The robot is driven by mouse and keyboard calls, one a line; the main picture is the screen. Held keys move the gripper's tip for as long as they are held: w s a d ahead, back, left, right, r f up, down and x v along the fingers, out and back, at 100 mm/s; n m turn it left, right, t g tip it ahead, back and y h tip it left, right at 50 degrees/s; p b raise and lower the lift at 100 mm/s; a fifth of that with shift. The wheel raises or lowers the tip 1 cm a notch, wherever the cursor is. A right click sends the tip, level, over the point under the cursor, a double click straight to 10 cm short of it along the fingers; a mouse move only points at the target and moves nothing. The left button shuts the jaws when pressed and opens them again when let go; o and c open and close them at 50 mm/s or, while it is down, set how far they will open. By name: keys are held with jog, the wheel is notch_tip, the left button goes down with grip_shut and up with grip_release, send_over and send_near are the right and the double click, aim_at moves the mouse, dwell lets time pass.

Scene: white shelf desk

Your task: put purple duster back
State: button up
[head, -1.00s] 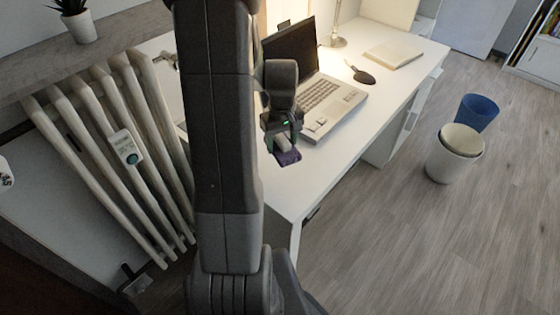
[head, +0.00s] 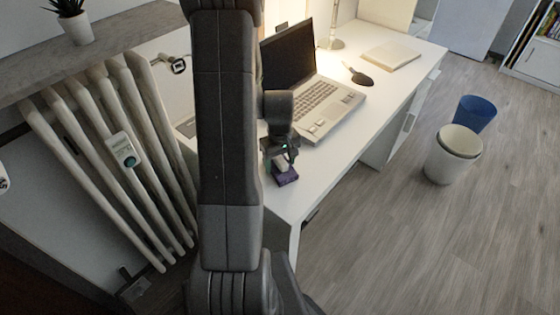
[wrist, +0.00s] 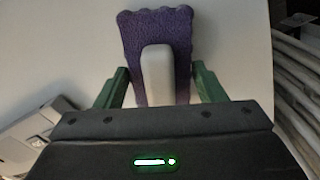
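The purple duster (head: 286,177) has a purple pad with a scalloped edge and a white handle. In the head view it is at my gripper's tip, at the near left part of the white desk (head: 320,168). I cannot tell whether it touches the desk. In the wrist view the pad (wrist: 181,45) extends away from me, its handle (wrist: 156,75) centred. My gripper (wrist: 161,70) has one green finger at each side of the pad. The fingertips appear to meet the pad's side edges, clear of the handle. The gripper looks shut on the duster.
An open laptop (head: 313,98) stands just behind my gripper. A dark brush-like object (head: 360,77) and a notebook (head: 391,55) lie farther back. A radiator (head: 150,140) is at left. White (head: 452,153) and blue (head: 475,113) bins stand on the floor.

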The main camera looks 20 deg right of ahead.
aim_at(280, 158)
jog(key=shift+o, duration=1.3)
notch_tip(280, 158, up, 12)
jog(key=shift+p, duration=0.45)
